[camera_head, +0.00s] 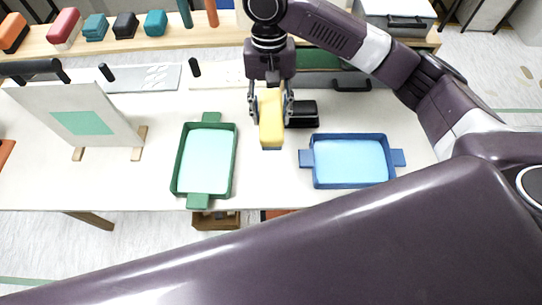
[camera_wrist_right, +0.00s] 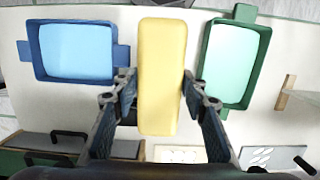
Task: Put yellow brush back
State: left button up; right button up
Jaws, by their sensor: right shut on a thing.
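The yellow brush (camera_head: 271,118) is a long block held upright over the white table in the head view. My right gripper (camera_head: 271,104) is shut on it, with one finger on each side. In the right wrist view the yellow brush (camera_wrist_right: 162,75) fills the middle between the two fingers of my right gripper (camera_wrist_right: 158,92). The brush is above the table, between a green tray (camera_head: 178,165) and a blue tray (camera_head: 310,168). My left gripper is not in view.
A white board with a green square (camera_head: 82,122) stands at the left. Several coloured blocks line the wooden shelf (camera_head: 100,42) at the back. The table (camera_head: 265,185) between the trays is clear.

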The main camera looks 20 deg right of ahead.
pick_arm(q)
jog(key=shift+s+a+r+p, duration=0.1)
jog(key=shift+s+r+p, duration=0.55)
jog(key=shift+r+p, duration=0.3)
pick_arm(e)
jog(key=shift+f, duration=9.5)
jog(key=shift+f, duration=0.1)
jog(key=o, duration=1.2)
jog(key=shift+c, duration=0.2)
pick_arm(q)
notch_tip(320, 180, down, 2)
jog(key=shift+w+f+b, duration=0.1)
jog(key=shift+b, duration=1)
pick_arm(e)
notch_tip(320, 180, up, 12)
jog(key=w, duration=0.2)
jog(key=shift+d, duration=0.2)
jog(key=shift+s, duration=0.1)
